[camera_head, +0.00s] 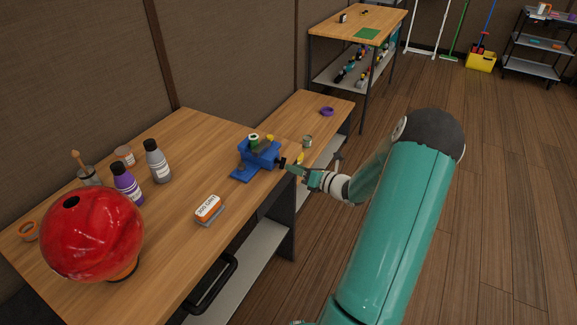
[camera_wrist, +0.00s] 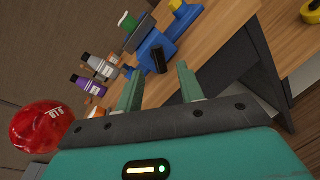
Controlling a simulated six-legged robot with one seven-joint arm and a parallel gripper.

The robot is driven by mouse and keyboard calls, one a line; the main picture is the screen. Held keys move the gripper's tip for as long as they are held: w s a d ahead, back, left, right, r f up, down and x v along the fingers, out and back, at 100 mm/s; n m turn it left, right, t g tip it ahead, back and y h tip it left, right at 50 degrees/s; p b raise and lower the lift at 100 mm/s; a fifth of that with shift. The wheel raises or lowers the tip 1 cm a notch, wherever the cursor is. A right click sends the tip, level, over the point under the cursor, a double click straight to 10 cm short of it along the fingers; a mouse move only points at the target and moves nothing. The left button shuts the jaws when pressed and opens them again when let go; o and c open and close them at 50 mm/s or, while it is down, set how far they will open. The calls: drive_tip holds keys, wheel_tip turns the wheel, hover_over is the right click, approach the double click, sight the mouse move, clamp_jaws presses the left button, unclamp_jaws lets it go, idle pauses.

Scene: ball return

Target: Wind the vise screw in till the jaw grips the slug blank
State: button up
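A blue vise (camera_head: 258,155) sits at the workbench's right edge and also shows in the wrist view (camera_wrist: 152,42). Its black screw end (camera_head: 282,163) faces my gripper (camera_head: 292,169). In the wrist view the black screw end (camera_wrist: 160,60) lies between and just beyond the two green fingertips. The fingers of my gripper (camera_wrist: 159,70) are apart, with clear space seen between them and the screw end. A green-topped piece (camera_head: 253,138) and a yellow piece (camera_head: 270,138) show at the vise top. I cannot tell which piece is the slug blank, nor the jaw gap.
A red globe (camera_head: 92,235), a purple bottle (camera_head: 127,185), a grey bottle (camera_head: 157,162) and a small labelled box (camera_head: 208,209) stand left on the workbench (camera_head: 180,240). The floor at right is open.

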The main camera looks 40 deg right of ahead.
drive_tip(key=v, duration=0.9)
drive_tip(key=shift+s, duration=0.15)
drive_tip(key=w+a+r+n+g+y, duration=0.15)
drive_tip(key=a+r+n+g, duration=0.25)
drive_tip(key=a+n, duration=0.4)
drive_tip(key=a+r+n+g+y, duration=0.25)
drive_tip(key=a+n, duration=0.25)
drive_tip(key=a, duration=0.5)
drive_tip(key=w+a+r+n+g+y, duration=0.1)
drive_tip(key=a+r+n+g, duration=0.35)
drive_tip(key=a+n, duration=0.35)
drive_tip(key=s+a+r+n+h, duration=0.8)
drive_tip(key=s+a+n, duration=0.5)
drive_tip(key=n, duration=0.6)
wheel_tip(320, 180, up, 2)
drive_tip(key=shift+r+n, duration=0.15)
drive_tip(key=shift+n, duration=0.25)
drive_tip(key=shift+d, duration=0.15)
